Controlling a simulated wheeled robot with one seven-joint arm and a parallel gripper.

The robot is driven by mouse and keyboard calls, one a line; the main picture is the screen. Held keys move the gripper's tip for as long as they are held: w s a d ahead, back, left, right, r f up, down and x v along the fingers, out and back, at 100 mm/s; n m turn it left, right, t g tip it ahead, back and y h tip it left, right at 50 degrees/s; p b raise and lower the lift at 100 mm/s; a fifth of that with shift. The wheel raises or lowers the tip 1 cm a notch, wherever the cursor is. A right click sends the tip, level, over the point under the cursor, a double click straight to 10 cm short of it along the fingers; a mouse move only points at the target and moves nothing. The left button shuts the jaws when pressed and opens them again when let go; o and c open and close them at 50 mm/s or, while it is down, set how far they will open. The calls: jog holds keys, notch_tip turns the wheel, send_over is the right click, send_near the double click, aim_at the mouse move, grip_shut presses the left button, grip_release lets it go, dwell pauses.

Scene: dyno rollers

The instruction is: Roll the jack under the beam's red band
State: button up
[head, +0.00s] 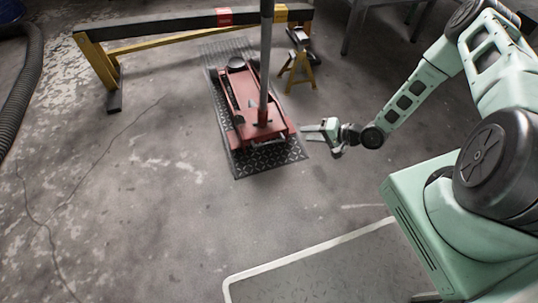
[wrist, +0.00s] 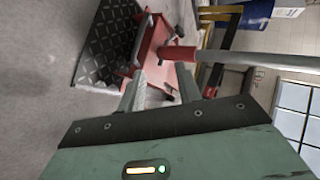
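The red floor jack (head: 246,100) stands on a black tread-plate mat (head: 240,165), its round saddle end toward the beam. Its long grey handle (head: 266,50) rises nearly upright from the near end and crosses in front of the beam. The dark beam (head: 150,26) rests on yellow legs and carries a red band (head: 224,16), beyond the saddle. My gripper (head: 312,136) is just right of the jack's near end. In the wrist view its two fingers (wrist: 160,92) are apart, with the jack (wrist: 152,45) and the red handle socket (wrist: 178,53) just beyond them. I see nothing held.
A yellow axle stand (head: 299,65) stands right of the jack, near the beam's right end. A ribbed dark hose (head: 22,85) lies at the far left. A pale-edged floor panel (head: 330,265) is in front. The concrete floor left of the mat is clear.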

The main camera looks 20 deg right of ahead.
aim_at(270, 144)
jog(key=s+f+m+t+y+b, duration=0.1)
jog(key=s+f+m+t+b, duration=0.15)
jog(key=f, duration=0.25)
jog(key=s+f+m+t+b, duration=0.2)
jog(key=f+b, duration=0.1)
jog(key=f, duration=0.3)
jog(key=b+x, duration=0.6)
jog(key=x, duration=1.2)
jog(key=shift+s+a+r, duration=0.1)
jog(key=shift+a, duration=0.1)
grip_shut()
